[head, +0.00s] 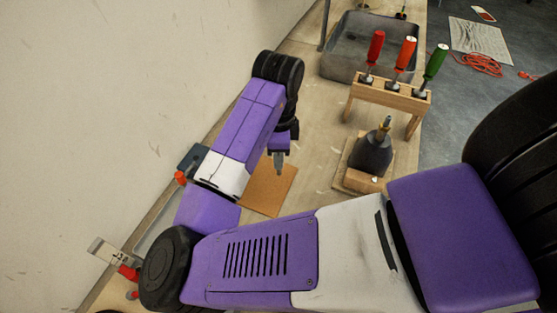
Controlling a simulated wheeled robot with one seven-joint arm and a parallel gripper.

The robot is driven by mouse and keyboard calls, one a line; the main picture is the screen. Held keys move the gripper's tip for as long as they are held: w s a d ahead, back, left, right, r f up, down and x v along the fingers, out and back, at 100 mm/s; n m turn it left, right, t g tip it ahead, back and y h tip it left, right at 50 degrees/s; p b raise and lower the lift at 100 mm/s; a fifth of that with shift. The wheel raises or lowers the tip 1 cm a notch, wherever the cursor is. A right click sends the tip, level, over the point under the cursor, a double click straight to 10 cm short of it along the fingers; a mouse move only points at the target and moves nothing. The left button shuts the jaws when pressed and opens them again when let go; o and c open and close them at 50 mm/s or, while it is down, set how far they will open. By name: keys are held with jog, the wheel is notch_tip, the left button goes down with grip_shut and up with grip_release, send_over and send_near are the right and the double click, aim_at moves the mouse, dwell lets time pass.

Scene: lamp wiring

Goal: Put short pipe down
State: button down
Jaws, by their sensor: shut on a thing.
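My gripper (279,166) points down over the bench, above or close to a brown square mat (268,190). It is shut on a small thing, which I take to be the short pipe. The fingers and the pipe are too small to tell apart here, and the gap to the mat is unclear. My own arm covers the near part of the bench.
To the right, a dark grey body with a brass-coloured tip (372,152) stands on a wooden base. Behind it are a wooden rack (392,92) of screwdrivers and a grey bin (345,62). A clamp (112,256) sits at the lower left. A wall runs along the left.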

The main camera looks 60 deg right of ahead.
jog(key=shift+f, duration=0.9)
jog(key=shift+f, duration=0.2)
jog(key=c, duration=1.5)
grip_release()
jog(key=shift+r, duration=0.1)
notch_tip(320, 180, up, 12)
jog(key=shift+r, duration=0.15)
